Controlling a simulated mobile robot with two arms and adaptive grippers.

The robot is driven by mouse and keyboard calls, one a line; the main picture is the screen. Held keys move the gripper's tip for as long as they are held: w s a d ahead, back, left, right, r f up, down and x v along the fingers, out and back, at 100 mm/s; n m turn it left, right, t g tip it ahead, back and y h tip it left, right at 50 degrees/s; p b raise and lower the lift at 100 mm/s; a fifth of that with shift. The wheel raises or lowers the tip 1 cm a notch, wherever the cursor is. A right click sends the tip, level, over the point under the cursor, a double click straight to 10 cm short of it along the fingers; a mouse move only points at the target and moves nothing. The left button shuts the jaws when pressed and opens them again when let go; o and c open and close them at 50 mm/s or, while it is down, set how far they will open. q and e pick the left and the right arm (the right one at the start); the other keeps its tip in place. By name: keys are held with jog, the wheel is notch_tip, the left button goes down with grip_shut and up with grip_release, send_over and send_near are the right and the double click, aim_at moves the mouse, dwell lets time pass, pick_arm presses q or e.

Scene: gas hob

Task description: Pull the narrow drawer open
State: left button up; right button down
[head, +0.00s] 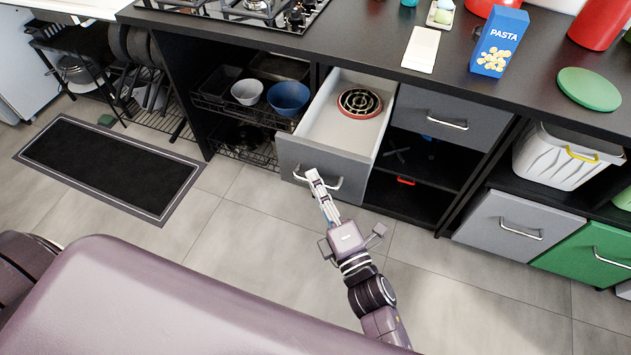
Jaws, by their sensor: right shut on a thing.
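The narrow drawer (307,157) is grey-fronted with a pale inside, and it stands pulled out from under the dark counter. A round black trivet with a red rim (359,102) lies in it. My right gripper (314,178) is shut on the drawer's metal bar handle (333,184), at the middle of the drawer front. The fingers hide part of the handle. My left gripper is not in view.
Left of the drawer is an open wire rack with a blue bowl (288,98) and a white bowl (247,92). A closed grey drawer (447,115) is to the right, above open shelves. The tiled floor in front is clear, with a black mat (108,167) at left.

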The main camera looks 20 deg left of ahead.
jog(key=c, duration=2.3)
grip_release()
jog(key=shift+c, duration=0.2)
jog(key=shift+d+f, duration=0.1)
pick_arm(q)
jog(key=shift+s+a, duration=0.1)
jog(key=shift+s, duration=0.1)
pick_arm(e)
jog(key=v, duration=1.2)
